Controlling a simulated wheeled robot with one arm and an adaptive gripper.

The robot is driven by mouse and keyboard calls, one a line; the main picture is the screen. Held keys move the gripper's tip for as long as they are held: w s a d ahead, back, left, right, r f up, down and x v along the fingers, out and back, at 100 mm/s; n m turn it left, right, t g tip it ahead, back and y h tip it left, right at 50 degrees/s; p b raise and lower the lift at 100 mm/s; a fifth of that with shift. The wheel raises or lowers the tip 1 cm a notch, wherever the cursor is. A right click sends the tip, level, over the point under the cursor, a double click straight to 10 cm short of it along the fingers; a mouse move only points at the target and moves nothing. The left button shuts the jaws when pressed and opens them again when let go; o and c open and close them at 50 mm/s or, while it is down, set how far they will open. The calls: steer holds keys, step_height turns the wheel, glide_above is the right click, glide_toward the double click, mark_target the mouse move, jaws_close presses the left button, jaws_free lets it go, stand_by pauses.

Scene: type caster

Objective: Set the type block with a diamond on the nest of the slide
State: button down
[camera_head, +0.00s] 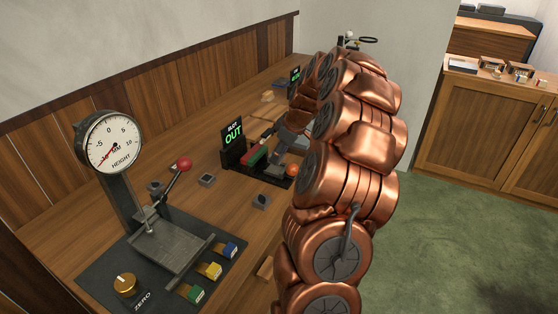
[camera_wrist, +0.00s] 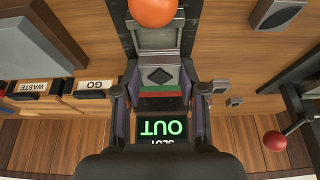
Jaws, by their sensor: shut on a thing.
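The type block with a black diamond on its grey face (camera_wrist: 160,76) is between the two fingers of my gripper (camera_wrist: 160,88) in the wrist view. My gripper is shut on it. The slide's grey metal part (camera_wrist: 155,38) lies beyond the block, with an orange ball knob (camera_wrist: 152,10) at its end. A red and green strip (camera_wrist: 160,91) shows below the block, which overlaps the slide. I cannot tell whether the block touches the nest, which is hidden. In the head view the slide's orange knob (camera_head: 292,170) shows beside my arm; the held block is not clearly visible there.
A lit "SLOT OUT" sign (camera_head: 233,133) stands behind the slide, close to my gripper. A height gauge (camera_head: 112,145) with a red-knobbed lever (camera_head: 184,164) stands at left. Small dark blocks (camera_head: 207,180) (camera_head: 261,201) lie between. GO and WASTE labels (camera_wrist: 94,84) show in the wrist view.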

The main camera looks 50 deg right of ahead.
mark_target(282, 156)
steer(key=shift+w+d+f, duration=0.1)
steer(key=shift+w+f, duration=0.05)
steer(key=shift+w, duration=0.1)
step_height(282, 156, down, 3)
steer(key=shift+r+p, duration=0.2)
steer(key=shift+p, duration=0.55)
steer(key=shift+f, duration=0.3)
steer(key=shift+f+b, duration=0.25)
steer(key=shift+b, duration=0.05)
steer(key=c, duration=0.7)
jaws_free()
steer(key=shift+o, duration=0.2)
steer(key=shift+r, duration=0.1)
steer(key=shift+r+p, duration=0.2)
steer(key=shift+p, duration=0.15)
steer(key=b+v, duration=0.2)
steer(key=v, duration=1)
steer(key=shift+b, duration=0.35)
